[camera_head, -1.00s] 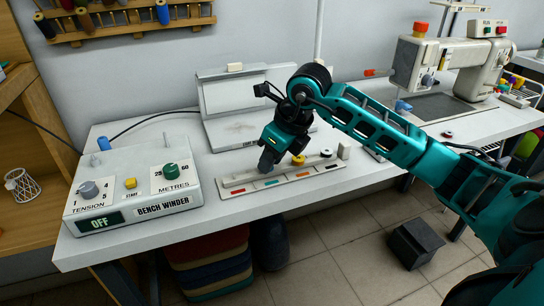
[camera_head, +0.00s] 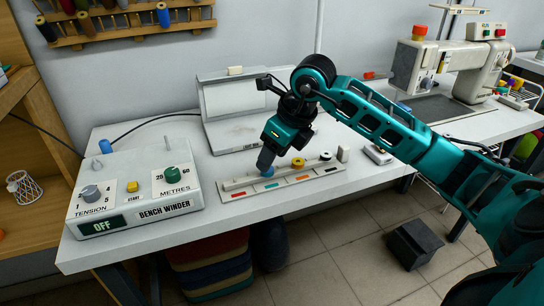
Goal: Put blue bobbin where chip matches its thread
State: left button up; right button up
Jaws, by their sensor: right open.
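The blue bobbin (camera_head: 268,172) shows just below my right gripper, at the rail behind the blue-teal chip, mostly hidden by the fingers. A yellow bobbin (camera_head: 298,162) and a dark-and-white bobbin (camera_head: 326,156) stand farther right on the rail. My right gripper (camera_head: 265,163) is open and points down over the blue bobbin. My left gripper is out of view.
The bench winder (camera_head: 135,195) stands left of the rail, its display reading OFF. A light box (camera_head: 235,115) is behind the rail. A sewing machine (camera_head: 455,60) stands at the right. Clear bench lies in front of the rail.

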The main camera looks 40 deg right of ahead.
jog(key=p+v, duration=0.1)
jog(key=v, duration=0.9)
jog(key=shift+p, duration=0.3)
jog(key=shift+s+r, duration=0.1)
jog(key=shift+r, duration=0.05)
